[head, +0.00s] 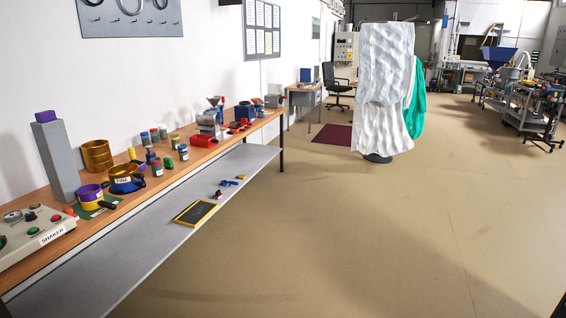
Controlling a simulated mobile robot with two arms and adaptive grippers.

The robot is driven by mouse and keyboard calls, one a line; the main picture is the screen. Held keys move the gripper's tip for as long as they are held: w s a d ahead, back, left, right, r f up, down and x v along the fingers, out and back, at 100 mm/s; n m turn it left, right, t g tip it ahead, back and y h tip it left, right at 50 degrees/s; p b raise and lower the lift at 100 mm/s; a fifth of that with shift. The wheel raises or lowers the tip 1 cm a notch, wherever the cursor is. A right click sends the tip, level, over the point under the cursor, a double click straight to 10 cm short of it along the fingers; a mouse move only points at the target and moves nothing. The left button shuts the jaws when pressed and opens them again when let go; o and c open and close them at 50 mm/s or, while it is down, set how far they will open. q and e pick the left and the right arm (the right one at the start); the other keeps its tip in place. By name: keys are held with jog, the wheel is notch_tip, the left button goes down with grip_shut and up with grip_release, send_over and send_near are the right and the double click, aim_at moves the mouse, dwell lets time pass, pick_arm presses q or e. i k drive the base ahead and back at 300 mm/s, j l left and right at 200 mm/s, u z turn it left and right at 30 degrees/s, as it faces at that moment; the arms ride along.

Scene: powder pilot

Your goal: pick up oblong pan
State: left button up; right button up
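I cannot pick out an oblong pan for certain. On the long wooden-top bench (100,222) at the left, a yellow and blue round pan-like vessel (124,186) with a label and a handle stands beside a lower yellow and purple one (91,196). A grey balance-like device with a small funnel (212,106) and a red-based device (207,133) stand farther along the bench. On the grey lower shelf lies a flat black tray-like thing with a yellow rim (207,205). Neither of my grippers shows in the head view.
A shaker box (35,236) and a tall grey block (56,158) stand at the bench's near end. Several small jars stand mid-bench. White draped cloth (384,90) hangs on a stand ahead. The beige floor (360,240) right of the bench is clear.

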aim_at(225, 133)
jog(key=i, duration=0.75)
jog(key=i+l+u, duration=0.15)
jog(key=i, duration=1.35)
jog(key=i+l+u, duration=0.15)
jog(key=i+u, duration=0.25)
jog(key=i+l+u, duration=0.35)
jog(key=i, duration=0.25)
jog(key=i+l+u, duration=0.1)
jog(key=i+l, duration=0.15)
jog(key=i+l+u, duration=0.1)
jog(key=i+l, duration=0.2)
jog(key=i+l+u, duration=0.15)
jog(key=l, duration=0.25)
jog(key=i+l+u, duration=0.1)
jog(key=i+l, duration=0.2)
jog(key=i+l+u, duration=0.1)
jog(key=i+l, duration=0.15)
jog(key=l, duration=0.2)
jog(key=i+l+u, duration=0.1)
jog(key=l, duration=0.25)
jog(key=i, duration=0.1)
